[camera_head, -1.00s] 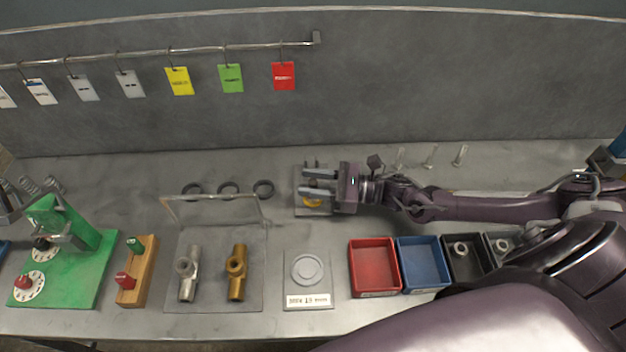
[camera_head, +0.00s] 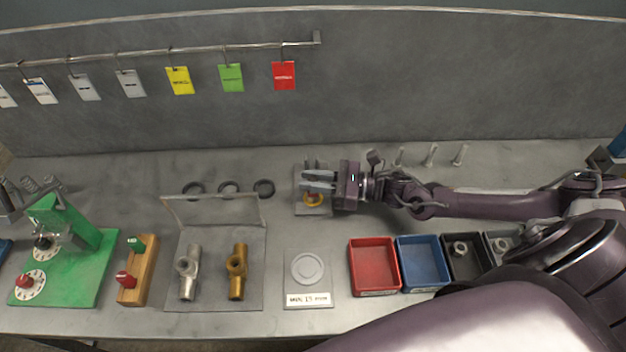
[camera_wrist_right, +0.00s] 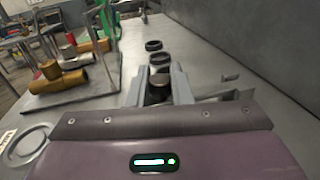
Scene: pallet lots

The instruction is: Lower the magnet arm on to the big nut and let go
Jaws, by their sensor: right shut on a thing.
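My right gripper (camera_head: 318,181) reaches in from the right over a small grey plate (camera_head: 313,208) at the back middle of the bench. Its fingers are shut on a small dark piece, which I take for the magnet arm's end (camera_wrist_right: 158,90); it shows between the fingers in the right wrist view. My left gripper is not clearly seen in either view.
Black rings (camera_head: 264,189) lie left of the plate, and upright bolts (camera_head: 431,156) stand to its right. In front are a red bin (camera_head: 374,239), a blue bin (camera_head: 421,240), a round-disc scale (camera_head: 308,306) and a clear guard (camera_head: 213,210) by two pipe fittings.

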